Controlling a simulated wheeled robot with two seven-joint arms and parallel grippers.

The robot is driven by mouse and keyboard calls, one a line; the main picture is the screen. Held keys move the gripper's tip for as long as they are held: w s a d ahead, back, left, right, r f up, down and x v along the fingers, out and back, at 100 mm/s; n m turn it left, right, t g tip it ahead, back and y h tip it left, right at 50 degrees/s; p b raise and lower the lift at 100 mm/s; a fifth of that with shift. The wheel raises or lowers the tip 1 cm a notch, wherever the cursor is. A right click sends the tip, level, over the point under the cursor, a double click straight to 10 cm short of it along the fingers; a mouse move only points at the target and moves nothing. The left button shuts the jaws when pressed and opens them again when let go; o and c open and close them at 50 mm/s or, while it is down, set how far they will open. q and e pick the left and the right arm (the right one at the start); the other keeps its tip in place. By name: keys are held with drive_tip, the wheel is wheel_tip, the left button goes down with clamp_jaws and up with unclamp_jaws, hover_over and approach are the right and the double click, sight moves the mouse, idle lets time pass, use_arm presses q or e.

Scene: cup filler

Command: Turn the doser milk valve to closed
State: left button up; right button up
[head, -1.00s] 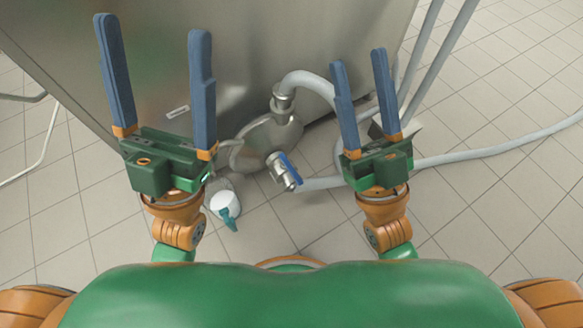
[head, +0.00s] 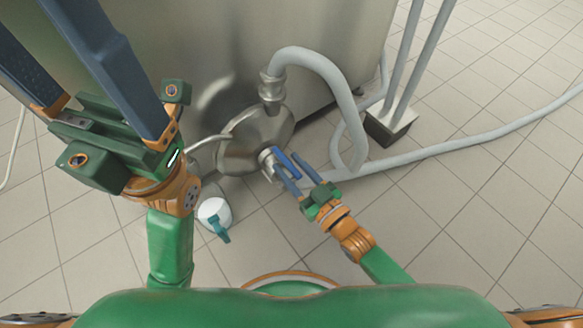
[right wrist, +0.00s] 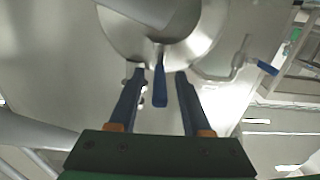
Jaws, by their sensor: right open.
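A valve with a blue lever handle (right wrist: 160,87) hangs below a round steel part (right wrist: 165,30) in the right wrist view. In the head view this valve (head: 267,160) is at the front of the rounded steel vessel, partly hidden by my right gripper (head: 283,161). My right gripper, also in the right wrist view (right wrist: 160,74), is open. The lever lies between its two blue fingers, with a visible gap on each side. My left gripper (head: 35,22) is open and empty at the upper left, its fingertips cut off by the frame edge.
A second valve with a blue handle (right wrist: 268,67) shows at the right of the right wrist view. A thick grey hose (head: 335,80) loops from the steel fitting (head: 271,88). A white container with a teal part (head: 214,212) stands on the tiled floor.

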clamp_jaws()
idle(1.4)
